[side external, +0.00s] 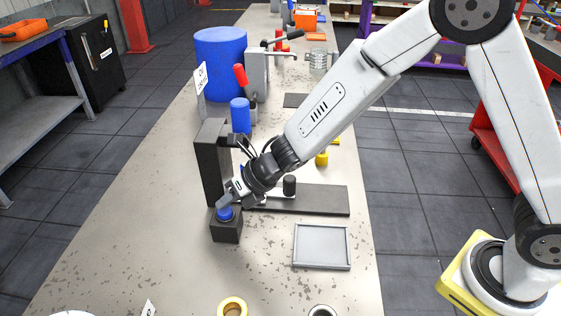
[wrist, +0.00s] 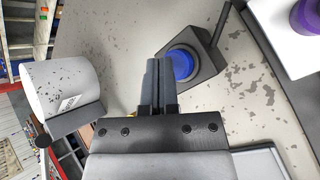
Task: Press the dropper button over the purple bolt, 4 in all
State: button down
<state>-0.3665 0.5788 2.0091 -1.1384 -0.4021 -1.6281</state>
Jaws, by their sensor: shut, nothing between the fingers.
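The dropper button is a round blue cap (side external: 225,214) on a small black box (side external: 226,233) at the foot of a dark upright post (side external: 210,170). The button also shows in the wrist view (wrist: 184,64), just right of my fingertips. My gripper (side external: 222,202) is shut and empty, pointing down at the button from its upper right. Its tips look very close to the button; I cannot tell whether they touch it. A purple round part (wrist: 306,16), likely the purple bolt, shows at the top right of the wrist view, over a white surface. I cannot make it out in the side view.
A dark flat bar (side external: 315,201) with a black cylinder (side external: 289,185) lies behind a shallow grey tray (side external: 322,246). A blue drum (side external: 220,62) and red-handled levers stand farther back. The bench left of the box is clear.

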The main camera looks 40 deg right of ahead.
aim_at(229, 210)
jog(key=shift+s+d+f, duration=0.1)
jog(key=shift+f, duration=0.7)
dwell(1.0)
jog(key=shift+r, duration=1.2)
jog(key=shift+r, duration=0.1)
jog(key=shift+r, duration=2.45)
